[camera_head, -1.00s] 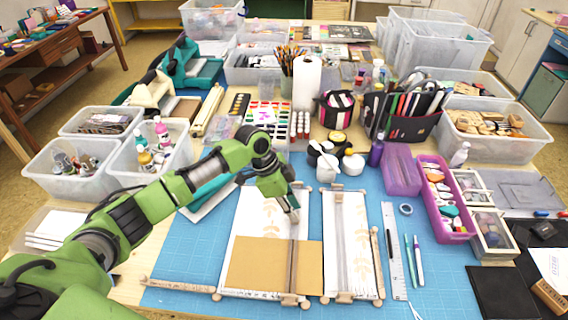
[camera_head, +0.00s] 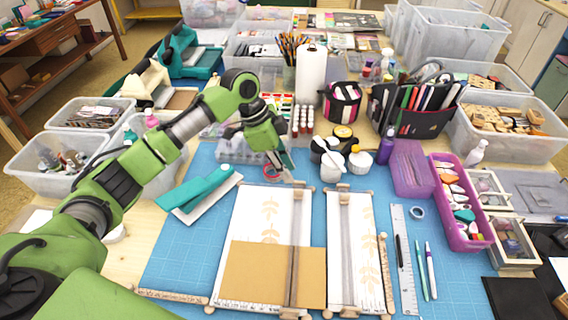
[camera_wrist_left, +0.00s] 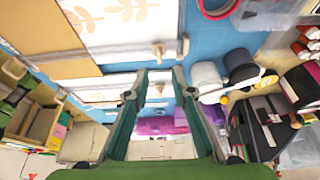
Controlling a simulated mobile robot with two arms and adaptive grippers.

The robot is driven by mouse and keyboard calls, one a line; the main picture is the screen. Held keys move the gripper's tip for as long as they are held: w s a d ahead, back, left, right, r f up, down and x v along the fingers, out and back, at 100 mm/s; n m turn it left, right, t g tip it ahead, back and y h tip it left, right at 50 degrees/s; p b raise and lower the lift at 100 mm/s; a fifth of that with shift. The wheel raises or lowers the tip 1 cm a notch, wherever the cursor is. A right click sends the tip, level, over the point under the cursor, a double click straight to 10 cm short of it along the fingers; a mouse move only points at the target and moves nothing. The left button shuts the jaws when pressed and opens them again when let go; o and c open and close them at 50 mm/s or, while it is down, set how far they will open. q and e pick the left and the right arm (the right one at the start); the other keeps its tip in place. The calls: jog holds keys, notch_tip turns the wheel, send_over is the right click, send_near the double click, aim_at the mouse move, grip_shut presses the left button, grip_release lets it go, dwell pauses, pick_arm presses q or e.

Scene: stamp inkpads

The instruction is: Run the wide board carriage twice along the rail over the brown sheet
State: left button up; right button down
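The wide board (camera_head: 243,214), white with tan leaf prints, lies on the blue mat. The brown sheet (camera_head: 258,274) covers its nearer half; the sheet also shows in the left wrist view (camera_wrist_left: 32,28). The rail (camera_head: 298,222) runs lengthwise near the board's right side, crossing the sheet. A small wooden piece (camera_head: 290,313) sits at its near end; I cannot tell whether this is the carriage. My left gripper (camera_head: 289,179) is above the rail's far end, apart from it. In the left wrist view its fingers (camera_wrist_left: 160,72) are apart with nothing between them. My right gripper is out of view.
A narrow board (camera_head: 365,240) with its own rail lies just right. A ruler (camera_head: 402,255) and pens lie beyond it. White jars (camera_head: 332,167) stand behind the narrow board. A teal-and-white item (camera_head: 203,192) lies left.

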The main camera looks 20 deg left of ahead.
pick_arm(q)
jog(key=shift+v, duration=0.9)
jog(key=shift+f, duration=0.1)
